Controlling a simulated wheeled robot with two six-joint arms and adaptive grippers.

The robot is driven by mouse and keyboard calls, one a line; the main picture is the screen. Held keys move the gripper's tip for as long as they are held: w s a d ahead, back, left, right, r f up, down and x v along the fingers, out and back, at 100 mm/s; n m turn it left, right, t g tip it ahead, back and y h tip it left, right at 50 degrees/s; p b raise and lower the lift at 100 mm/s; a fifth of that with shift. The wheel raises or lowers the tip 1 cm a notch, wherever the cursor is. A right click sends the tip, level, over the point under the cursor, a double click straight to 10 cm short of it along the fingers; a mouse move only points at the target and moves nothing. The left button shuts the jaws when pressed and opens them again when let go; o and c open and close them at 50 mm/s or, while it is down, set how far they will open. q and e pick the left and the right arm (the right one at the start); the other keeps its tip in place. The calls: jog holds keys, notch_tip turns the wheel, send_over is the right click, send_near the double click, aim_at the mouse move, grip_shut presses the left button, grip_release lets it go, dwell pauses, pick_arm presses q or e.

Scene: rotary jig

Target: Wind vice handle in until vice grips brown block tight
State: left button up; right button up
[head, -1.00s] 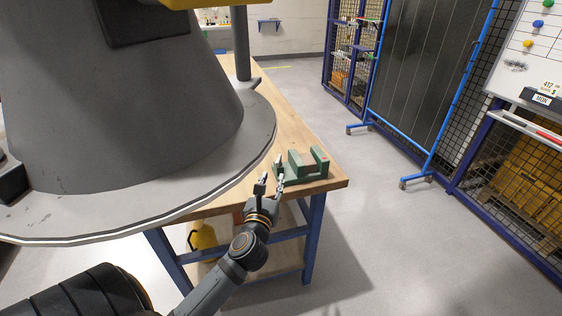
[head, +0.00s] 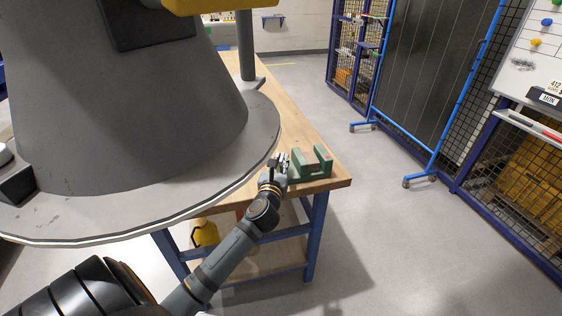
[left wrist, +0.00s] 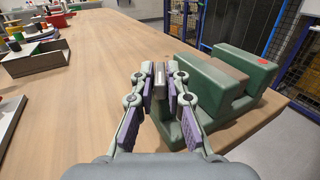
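The green vice (head: 322,157) sits at the near right corner of the wooden table, and its jaws fill the right of the left wrist view (left wrist: 205,82). The brown block (left wrist: 228,71) lies between the two jaws, partly hidden; I cannot tell whether both jaws touch it. My left gripper (head: 281,160) is at the vice's left side. In the left wrist view, its fingers (left wrist: 160,82) are close together on either side of the vice handle (left wrist: 160,76), a short upright bar, and look closed on it. My right gripper is not in view.
The wooden table (left wrist: 95,85) is clear left of the vice. A dark open box (left wrist: 35,58) and several coloured items stand farther left. The table edge is close beyond the vice. A large grey conical body with a round rim (head: 130,110) fills the upper left of the head view.

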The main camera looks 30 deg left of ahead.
pick_arm(q)
grip_shut()
jog(key=h+p, duration=0.1)
jog(key=m+h+p, duration=0.1)
jog(key=m+t, duration=0.1)
jog(key=shift+a+r+h+p, duration=0.25)
jog(key=shift+r+h+p, duration=0.05)
jog(key=shift+h+p, duration=0.1)
jog(key=shift+f+m+h, duration=0.2)
jog(key=shift+m+h, duration=0.3)
jog(key=shift+h, duration=0.2)
jog(key=shift+f+m+h, duration=0.15)
jog(key=shift+m+h, duration=0.25)
jog(key=shift+h, duration=0.3)
jog(key=shift+m+h+b, duration=0.4)
jog(key=shift+h+b, duration=0.1)
jog(key=shift+h, duration=0.3)
jog(key=o, duration=0.6)
grip_release()
